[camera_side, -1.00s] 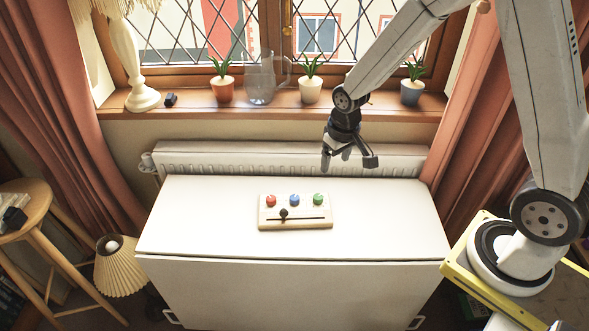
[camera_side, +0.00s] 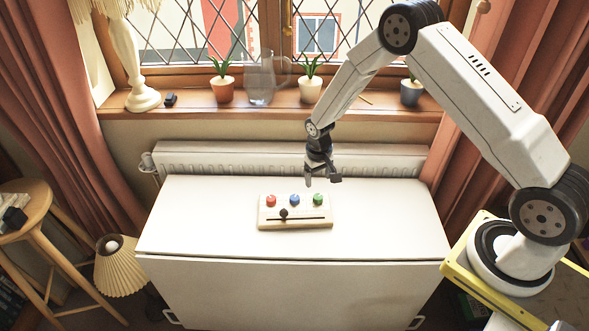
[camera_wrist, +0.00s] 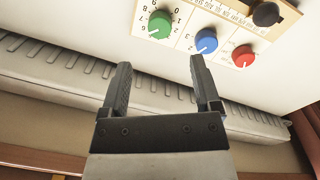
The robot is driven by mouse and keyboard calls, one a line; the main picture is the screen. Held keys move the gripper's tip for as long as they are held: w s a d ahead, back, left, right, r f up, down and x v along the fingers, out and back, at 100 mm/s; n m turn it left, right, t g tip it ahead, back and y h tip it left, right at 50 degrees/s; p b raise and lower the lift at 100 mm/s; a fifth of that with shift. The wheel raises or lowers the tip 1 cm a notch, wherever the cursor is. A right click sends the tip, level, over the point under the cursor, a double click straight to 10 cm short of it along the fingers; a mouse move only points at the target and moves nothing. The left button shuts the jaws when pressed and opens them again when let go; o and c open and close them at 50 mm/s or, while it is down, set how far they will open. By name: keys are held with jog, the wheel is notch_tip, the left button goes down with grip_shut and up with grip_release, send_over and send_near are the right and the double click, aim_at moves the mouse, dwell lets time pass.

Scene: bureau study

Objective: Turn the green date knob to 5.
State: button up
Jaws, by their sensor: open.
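The green date knob (camera_side: 318,199) sits at the right end of a pale wooden board (camera_side: 268,224) on the white cabinet. In the wrist view the green knob (camera_wrist: 159,25) has a white pointer line and digits printed around it. The exact digit it points at is hard to tell. My gripper (camera_side: 322,182) is open and empty, above and slightly behind the board near the green knob. In the wrist view its fingers (camera_wrist: 160,80) point toward the board, apart from every knob.
A blue knob (camera_side: 294,199) and a red knob (camera_side: 271,200) sit left of the green one. A black slider knob (camera_side: 283,213) stands on a slot in front. A radiator (camera_side: 230,160) and windowsill with potted plants are behind. The cabinet top around the board is clear.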

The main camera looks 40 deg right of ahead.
aim_at(318, 196)
jog(key=shift+f, duration=0.1)
jog(key=shift+d+f, duration=0.15)
jog(key=shift+f, duration=3.65)
grip_shut()
jog(key=shift+n, duration=3.2)
